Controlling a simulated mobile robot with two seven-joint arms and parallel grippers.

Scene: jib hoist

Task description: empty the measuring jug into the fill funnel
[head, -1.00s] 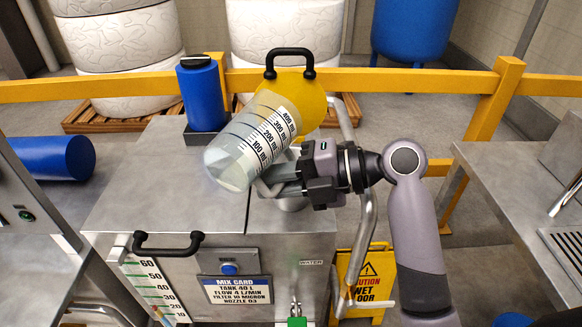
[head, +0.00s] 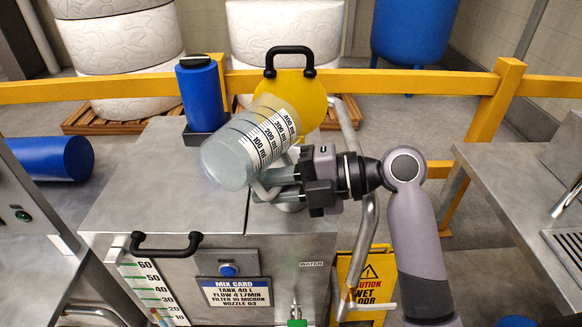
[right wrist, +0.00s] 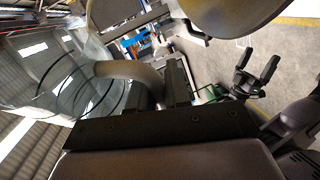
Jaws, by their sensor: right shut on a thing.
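The clear measuring jug (head: 245,147) is tilted far over above the steel tank, its base toward the lower left and its mouth end toward the upper right. Its black scale shows; I cannot make out a liquid level. My right gripper (head: 265,187) is shut on the jug's handle (right wrist: 130,75), just right of the jug. A yellow disc with a black handle (head: 318,98) stands upright behind the mouth end. Something grey, perhaps the fill funnel, is mostly hidden under my right gripper. My left gripper (right wrist: 256,68) shows only in the right wrist view, small, with its fingers apart.
The steel tank top (head: 170,195) is bare at the left. A blue canister (head: 202,95) stands behind it. A bent grey pipe (head: 369,225) rises at right, near my right arm. A yellow rail (head: 400,81) crosses behind; a steel counter (head: 510,190) stands right.

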